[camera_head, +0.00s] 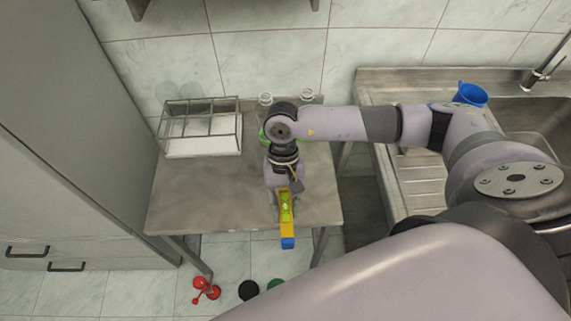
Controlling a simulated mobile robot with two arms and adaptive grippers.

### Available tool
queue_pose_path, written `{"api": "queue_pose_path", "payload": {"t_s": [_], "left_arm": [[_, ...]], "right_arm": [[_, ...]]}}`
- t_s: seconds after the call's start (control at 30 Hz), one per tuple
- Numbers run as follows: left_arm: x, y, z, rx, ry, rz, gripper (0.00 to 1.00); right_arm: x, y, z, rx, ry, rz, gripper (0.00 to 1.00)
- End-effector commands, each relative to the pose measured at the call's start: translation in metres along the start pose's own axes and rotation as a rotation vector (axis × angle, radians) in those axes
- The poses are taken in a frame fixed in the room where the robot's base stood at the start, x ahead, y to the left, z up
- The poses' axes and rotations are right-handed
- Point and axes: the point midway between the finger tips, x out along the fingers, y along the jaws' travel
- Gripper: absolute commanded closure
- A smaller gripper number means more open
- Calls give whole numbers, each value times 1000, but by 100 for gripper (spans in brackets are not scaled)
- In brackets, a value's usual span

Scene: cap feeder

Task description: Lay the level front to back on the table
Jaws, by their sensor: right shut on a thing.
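The level (287,229) is a yellow bar with a green window and a blue end. It points front to back, with its blue end toward me and jutting past the front edge of the table (190,210). My right gripper (285,190) points down over the front right part of the table and is shut on the level near its far end. The gripper hides that far end. I cannot tell whether the level touches the table top. My left gripper is not in view.
A wire rack (201,130) stands at the table's back left. Clear bottles (266,99) and a green item (262,134) are behind my right arm. Red and black things (248,291) lie on the floor. The table's left front is clear.

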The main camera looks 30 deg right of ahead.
Motion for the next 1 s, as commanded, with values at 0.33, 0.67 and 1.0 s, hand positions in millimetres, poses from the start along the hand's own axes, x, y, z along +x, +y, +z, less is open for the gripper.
{"api": "queue_pose_path", "payload": {"t_s": [0.33,0.67,1.0], "left_arm": [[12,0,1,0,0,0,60],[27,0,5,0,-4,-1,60],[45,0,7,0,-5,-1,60]], "right_arm": [[-2,0,-43,1,0,0,100],[-3,-1,-83,0,0,-1,100],[-5,0,-124,1,0,-1,100]]}}
